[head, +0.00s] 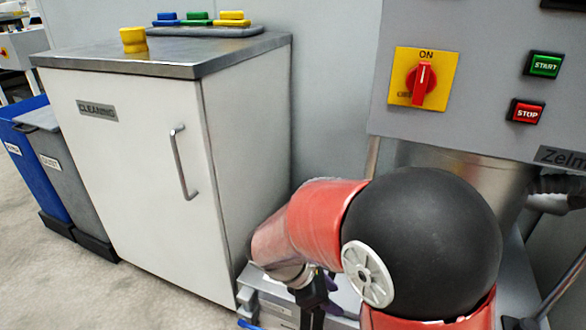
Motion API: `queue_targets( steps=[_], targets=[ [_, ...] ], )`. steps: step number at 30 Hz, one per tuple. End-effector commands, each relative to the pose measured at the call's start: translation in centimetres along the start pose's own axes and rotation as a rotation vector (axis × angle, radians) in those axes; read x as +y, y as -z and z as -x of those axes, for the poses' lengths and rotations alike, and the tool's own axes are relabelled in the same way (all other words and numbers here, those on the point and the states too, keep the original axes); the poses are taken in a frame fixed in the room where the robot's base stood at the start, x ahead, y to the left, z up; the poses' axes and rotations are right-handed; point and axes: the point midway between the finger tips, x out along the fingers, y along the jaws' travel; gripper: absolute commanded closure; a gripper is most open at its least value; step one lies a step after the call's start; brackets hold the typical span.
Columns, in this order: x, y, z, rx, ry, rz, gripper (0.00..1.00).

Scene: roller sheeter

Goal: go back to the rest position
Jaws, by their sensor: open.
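My gripper (314,316) is at the bottom centre of the head view, pointing down in front of the grey boxes or drawers beside the cabinet. It is open, and I see nothing held in it. Its fingertips are partly cut off by the lower picture edge. My red arm with its large black joint bends in from the lower right and hides part of the machine behind it.
A white cleaning cabinet (150,160) with a steel top stands left of my arm. A yellow item (133,40) sits on it. The machine panel (470,90) with a red rotary switch (422,82) is at upper right. Bins (65,165) stand at far left, beside open floor.

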Motion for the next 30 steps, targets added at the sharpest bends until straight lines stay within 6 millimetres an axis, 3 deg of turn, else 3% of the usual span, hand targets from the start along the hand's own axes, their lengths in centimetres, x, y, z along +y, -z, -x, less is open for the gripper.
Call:
queue_targets(
  steps=[1, 6, 15, 27, 30],
  targets=[
    [-0.7, -1.9, 0.6, 0.067, 0.012, -0.128, 0.57],
    [-3.5, -6.4, 2.2, 0.278, 0.059, -0.557, 0.57],
    [-8.0, -11.4, 4.9, 0.583, 0.121, -1.193, 0.57],
    [-11.9, -14.6, 8.0, 0.866, 0.155, -1.731, 0.57],
    [-11.6, -16.1, 10.1, 0.856, 0.159, -1.713, 0.57]
  ],
)
